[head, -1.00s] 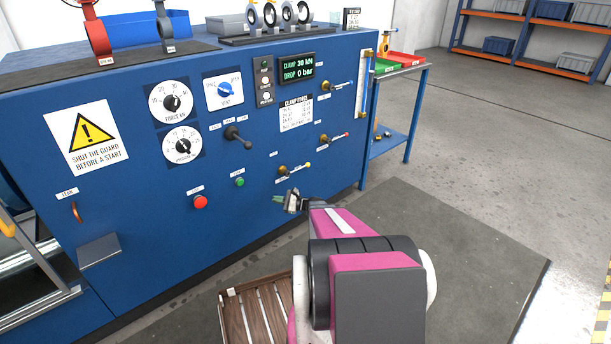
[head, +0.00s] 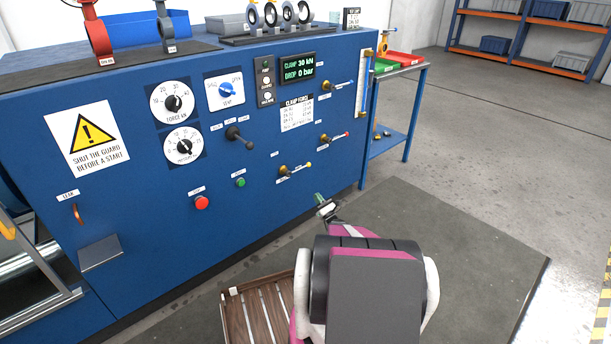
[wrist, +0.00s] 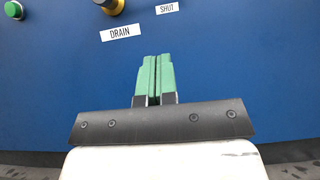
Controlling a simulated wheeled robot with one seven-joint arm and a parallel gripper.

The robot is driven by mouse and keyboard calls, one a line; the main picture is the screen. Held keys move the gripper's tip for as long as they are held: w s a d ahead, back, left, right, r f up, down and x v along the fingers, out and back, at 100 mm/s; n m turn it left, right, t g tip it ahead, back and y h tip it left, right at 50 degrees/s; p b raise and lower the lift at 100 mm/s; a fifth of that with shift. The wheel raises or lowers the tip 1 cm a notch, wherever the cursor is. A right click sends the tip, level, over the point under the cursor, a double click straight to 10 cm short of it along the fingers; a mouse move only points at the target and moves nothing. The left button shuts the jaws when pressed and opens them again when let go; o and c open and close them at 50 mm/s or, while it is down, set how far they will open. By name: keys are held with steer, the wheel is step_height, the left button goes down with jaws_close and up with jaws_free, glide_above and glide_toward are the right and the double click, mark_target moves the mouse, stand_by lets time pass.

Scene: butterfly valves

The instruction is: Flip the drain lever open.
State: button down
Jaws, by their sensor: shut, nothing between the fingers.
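The drain lever (head: 297,167) sits low on the blue panel in the head view.
A green button (head: 240,182) and a red button (head: 202,202) are left of the lever. A blue side table (head: 400,110) stands right of the panel.

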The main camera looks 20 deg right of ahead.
mark_target(299, 169)
steer(key=s+r+x, duration=0.1)
steer(key=r+x, duration=0.1)
steer(key=x, duration=1.1)
steer(key=shift+s+d, duration=0.2)
steer(key=shift+s, duration=0.05)
steer(key=shift+r, duration=0.15)
